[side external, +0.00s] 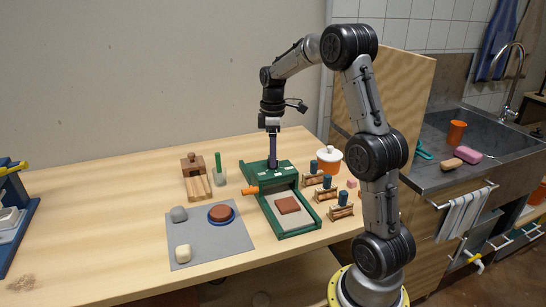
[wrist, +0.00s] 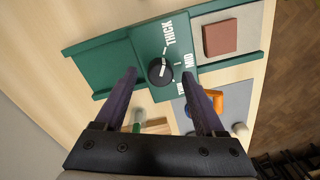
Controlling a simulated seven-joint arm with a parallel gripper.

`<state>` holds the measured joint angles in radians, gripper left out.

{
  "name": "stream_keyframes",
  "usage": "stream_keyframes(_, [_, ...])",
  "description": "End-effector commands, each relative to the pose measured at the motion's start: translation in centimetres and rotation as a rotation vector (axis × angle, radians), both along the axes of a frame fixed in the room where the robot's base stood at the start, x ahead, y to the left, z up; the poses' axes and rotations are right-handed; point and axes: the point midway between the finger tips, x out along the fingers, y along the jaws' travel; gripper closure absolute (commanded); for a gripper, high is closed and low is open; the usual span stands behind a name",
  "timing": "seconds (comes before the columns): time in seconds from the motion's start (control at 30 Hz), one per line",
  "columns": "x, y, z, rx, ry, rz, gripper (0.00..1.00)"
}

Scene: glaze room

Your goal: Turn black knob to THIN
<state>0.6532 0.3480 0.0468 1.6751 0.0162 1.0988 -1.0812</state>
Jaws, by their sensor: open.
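The black knob (wrist: 160,70) sits on the green panel of the slab roller (wrist: 150,42). Its white mark appears to point up the picture, towards the THICK end. The panel reads THICK (wrist: 177,34) and MID (wrist: 188,82); a third label is mostly hidden by my right finger. My gripper (wrist: 160,76) is open, with one finger on each side of the knob in the picture; I cannot tell whether they touch it. In the side view my gripper (side external: 272,160) points straight down over the roller's green top (side external: 285,175), and the knob is hidden there.
A terracotta slab (side external: 288,205) lies on the roller's bed, and an orange handle (side external: 250,190) sticks out left. A grey mat (side external: 205,245) lies front left.

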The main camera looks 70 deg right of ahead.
Motion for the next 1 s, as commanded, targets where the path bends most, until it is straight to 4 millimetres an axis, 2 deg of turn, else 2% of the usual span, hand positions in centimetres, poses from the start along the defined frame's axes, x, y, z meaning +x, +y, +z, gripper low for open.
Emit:
stream_keyframes(0.17, [-0.03,0.07,-1.12,0.0,0.0,0.0,0.28])
stream_keyframes(0.47, [-0.02,0.05,-1.24,0.0,0.0,0.0,0.3])
stream_keyframes(0.83, [-0.03,0.05,-1.2,0.0,0.0,0.0,0.97])
stream_keyframes(0.87, [-0.03,0.05,-1.2,0.0,0.0,0.0,1.0])
stream_keyframes(1.0, [-0.03,0.05,-1.19,0.0,0.0,-0.001,1.0])
